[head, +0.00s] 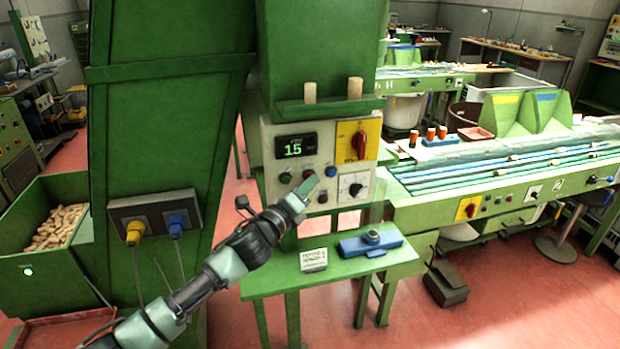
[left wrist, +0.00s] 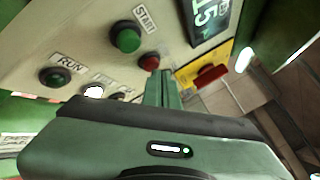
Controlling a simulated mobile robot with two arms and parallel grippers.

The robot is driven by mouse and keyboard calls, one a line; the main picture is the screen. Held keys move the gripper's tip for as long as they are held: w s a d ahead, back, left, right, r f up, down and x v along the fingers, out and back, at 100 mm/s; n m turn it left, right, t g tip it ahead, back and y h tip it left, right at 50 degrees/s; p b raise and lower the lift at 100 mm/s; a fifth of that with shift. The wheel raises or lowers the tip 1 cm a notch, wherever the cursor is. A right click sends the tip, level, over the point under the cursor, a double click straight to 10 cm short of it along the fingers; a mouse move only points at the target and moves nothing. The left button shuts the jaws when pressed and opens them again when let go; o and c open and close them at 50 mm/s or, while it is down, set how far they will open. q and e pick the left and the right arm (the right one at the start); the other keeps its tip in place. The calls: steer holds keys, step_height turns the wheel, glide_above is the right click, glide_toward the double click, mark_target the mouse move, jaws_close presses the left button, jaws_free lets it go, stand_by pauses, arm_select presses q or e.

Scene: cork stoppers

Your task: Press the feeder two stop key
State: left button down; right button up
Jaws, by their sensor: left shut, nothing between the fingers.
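A control panel (head: 268,158) on the green machine carries a display (head: 296,145) reading about 15. A red key (head: 309,174) sits below the display, beside a green key (head: 285,177). In the left wrist view the red key (left wrist: 149,61) is next to the green key (left wrist: 125,37) labelled START. No label on the red key and no feeder number on this panel is readable. My left gripper (head: 308,186) is shut and empty, its fingertips (left wrist: 160,73) close by the red key. Whether they touch it I cannot tell. My right gripper is not in view.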

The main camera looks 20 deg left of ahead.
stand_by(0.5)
arm_select(q)
steer(key=shift+s+d, duration=0.4)
steer(key=shift+s, duration=0.25)
steer(key=s+d, duration=0.1)
steer(key=s+d+p, duration=0.1)
steer(key=s, duration=0.2)
steer(key=shift+s+d, duration=0.1)
steer(key=shift+d, duration=0.3)
stand_by(0.5)
